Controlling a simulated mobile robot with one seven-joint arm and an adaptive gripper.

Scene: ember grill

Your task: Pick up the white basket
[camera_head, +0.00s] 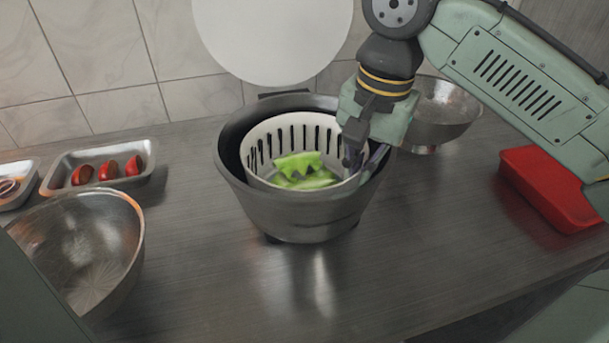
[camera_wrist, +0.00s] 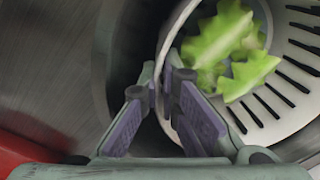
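The white slotted basket (camera_head: 257,154) sits inside a dark grey bowl (camera_head: 290,215) and holds green leaves (camera_head: 305,172). My gripper (camera_head: 352,162) reaches down at the basket's right side. In the wrist view its two purple-padded fingers (camera_wrist: 161,85) lie on either side of the basket's rim (camera_wrist: 173,30), close together, and look shut on it. The contact itself is partly hidden by the fingers. The leaves also show in the wrist view (camera_wrist: 225,45), and the basket's lower part is hidden in the bowl.
A steel bowl (camera_head: 95,235) stands at left, near a tray (camera_head: 65,163) with red slices. Another steel bowl (camera_head: 440,110) is behind my arm. A red container (camera_head: 545,190) lies at right. A tiled wall (camera_head: 110,60) is behind. The front middle counter (camera_head: 390,270) is clear.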

